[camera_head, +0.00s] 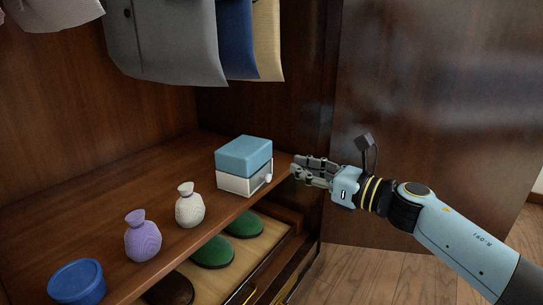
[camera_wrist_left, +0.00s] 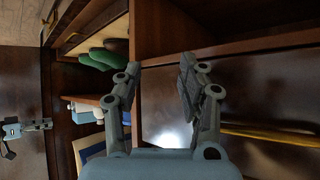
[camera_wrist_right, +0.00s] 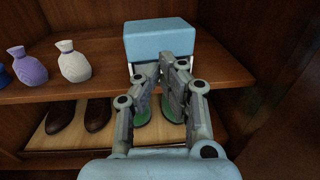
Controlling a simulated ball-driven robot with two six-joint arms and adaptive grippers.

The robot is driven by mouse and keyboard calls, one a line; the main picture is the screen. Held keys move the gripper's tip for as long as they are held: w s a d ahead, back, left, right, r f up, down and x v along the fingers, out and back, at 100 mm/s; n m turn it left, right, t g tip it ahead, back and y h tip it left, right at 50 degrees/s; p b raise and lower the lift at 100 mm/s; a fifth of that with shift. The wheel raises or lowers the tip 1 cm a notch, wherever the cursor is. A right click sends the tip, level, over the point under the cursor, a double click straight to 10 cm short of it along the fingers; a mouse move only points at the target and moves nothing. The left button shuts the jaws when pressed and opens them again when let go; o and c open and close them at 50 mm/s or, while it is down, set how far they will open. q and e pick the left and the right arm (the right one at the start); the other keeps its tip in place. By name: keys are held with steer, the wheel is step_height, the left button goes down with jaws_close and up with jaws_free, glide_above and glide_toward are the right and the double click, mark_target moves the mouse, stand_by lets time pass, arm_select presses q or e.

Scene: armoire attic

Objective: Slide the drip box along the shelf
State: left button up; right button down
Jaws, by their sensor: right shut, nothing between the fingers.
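The drip box, a blue block on a white base with a small knob, (camera_head: 243,163) stands upright near the right end of the wooden shelf (camera_head: 130,190). Its blue top also shows in the right wrist view (camera_wrist_right: 160,40), where the fingers partly hide its lower part. My right gripper (camera_head: 296,170) is shut and empty, just to the right of the box at the shelf's front edge; I cannot tell whether it touches the box. My left gripper (camera_wrist_left: 158,75) is open and empty, seen only in its own wrist view, away from the box.
A cream pouch (camera_head: 189,206), a purple pouch (camera_head: 143,237) and a blue round container (camera_head: 77,281) stand left of the box. Clothes hang above. Below, an open drawer holds green shoes (camera_head: 243,223). The armoire door (camera_head: 430,110) stands open at right.

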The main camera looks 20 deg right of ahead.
mark_target(261, 155)
steer(key=x, duration=0.7)
steer(key=shift+w+a, duration=0.2)
steer(key=shift+w, duration=0.05)
arm_select(q)
steer(key=shift+g, duration=0.3)
arm_select(e)
steer(key=shift+w+a, duration=0.25)
steer(key=shift+w, duration=0.15)
